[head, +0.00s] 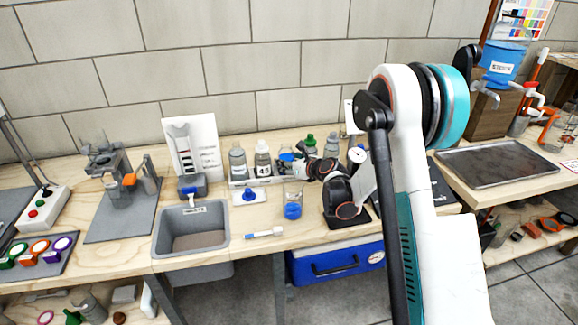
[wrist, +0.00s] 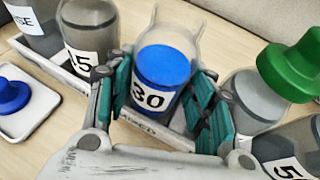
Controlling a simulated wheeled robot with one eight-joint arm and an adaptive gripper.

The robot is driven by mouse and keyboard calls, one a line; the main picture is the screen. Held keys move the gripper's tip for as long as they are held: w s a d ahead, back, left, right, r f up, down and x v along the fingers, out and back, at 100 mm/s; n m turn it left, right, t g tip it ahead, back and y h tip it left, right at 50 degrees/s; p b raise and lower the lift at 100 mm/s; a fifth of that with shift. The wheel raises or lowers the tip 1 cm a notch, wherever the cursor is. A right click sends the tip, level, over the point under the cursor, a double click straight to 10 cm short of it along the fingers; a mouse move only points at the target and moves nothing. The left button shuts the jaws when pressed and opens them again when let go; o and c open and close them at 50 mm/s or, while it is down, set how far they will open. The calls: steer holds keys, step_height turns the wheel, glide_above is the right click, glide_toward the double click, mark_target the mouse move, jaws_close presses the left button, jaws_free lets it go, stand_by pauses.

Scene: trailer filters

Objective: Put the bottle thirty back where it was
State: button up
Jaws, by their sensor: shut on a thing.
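Bottle thirty (wrist: 152,98) is a clear bottle with a white "30" label and blue contents showing through its wall. My gripper (wrist: 163,82) is shut on it, one teal-padded finger on each side. The bottle is upright or nearly so, over a light rack (wrist: 62,75) between its neighbours. I cannot tell whether its base touches the rack. In the head view the bottle (head: 286,157) shows in the back row, partly hidden by my gripper (head: 298,160). A blue cap (wrist: 12,95) lies on a small white tray (wrist: 30,118) to the left.
A "45" bottle (head: 262,160) and another grey bottle (head: 237,160) stand to the left. A beaker with blue liquid (head: 292,210) stands in front, near a grey sink (head: 191,230). A wall is close behind.

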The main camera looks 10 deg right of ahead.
steer(key=shift+r, duration=0.1)
steer(key=o, duration=1.1)
steer(key=shift+o, duration=0.2)
